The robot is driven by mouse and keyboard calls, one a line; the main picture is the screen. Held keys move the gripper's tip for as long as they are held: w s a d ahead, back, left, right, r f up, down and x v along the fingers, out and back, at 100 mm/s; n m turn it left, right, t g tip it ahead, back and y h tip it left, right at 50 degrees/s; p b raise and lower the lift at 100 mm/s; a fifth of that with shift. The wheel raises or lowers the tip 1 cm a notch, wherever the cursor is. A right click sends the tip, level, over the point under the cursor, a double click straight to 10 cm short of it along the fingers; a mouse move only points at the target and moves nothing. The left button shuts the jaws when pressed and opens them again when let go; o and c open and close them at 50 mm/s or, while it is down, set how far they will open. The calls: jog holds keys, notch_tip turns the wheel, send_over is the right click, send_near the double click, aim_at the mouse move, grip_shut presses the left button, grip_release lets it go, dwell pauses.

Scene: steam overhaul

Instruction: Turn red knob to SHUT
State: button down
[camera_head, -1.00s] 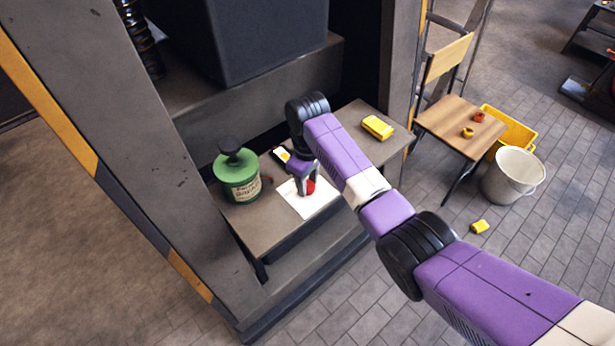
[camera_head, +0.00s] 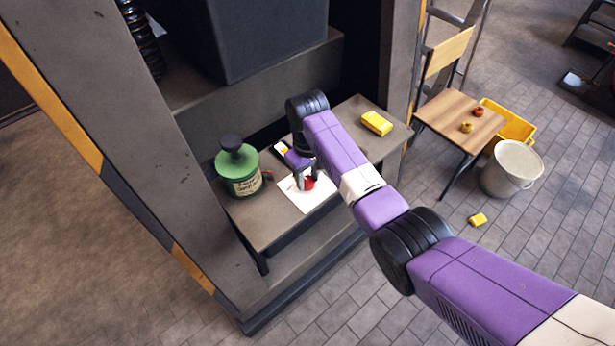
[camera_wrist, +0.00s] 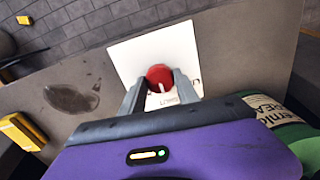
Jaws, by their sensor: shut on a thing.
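The red knob (camera_head: 309,183) sits on a white plate (camera_head: 318,198) on a small grey-brown table. In the wrist view the round red knob (camera_wrist: 159,76) shows a short pale mark on its near side, and the white plate (camera_wrist: 130,55) carries printed letters partly hidden by my fingers.
A green canister (camera_head: 238,172) with a black top stands left of the plate. A yellow block (camera_head: 377,123) lies on the table's far right. A wooden chair (camera_head: 455,118), a white bucket (camera_head: 511,168) and a small yellow block (camera_head: 478,219) on the floor are farther right.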

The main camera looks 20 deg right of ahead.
aim_at(307, 180)
jog(key=c, duration=0.9)
grip_release()
jog(key=shift+r, duration=0.1)
notch_tip(307, 180, up, 8)
jog(key=shift+f+b, duration=0.1)
jog(key=shift+b, duration=0.2)
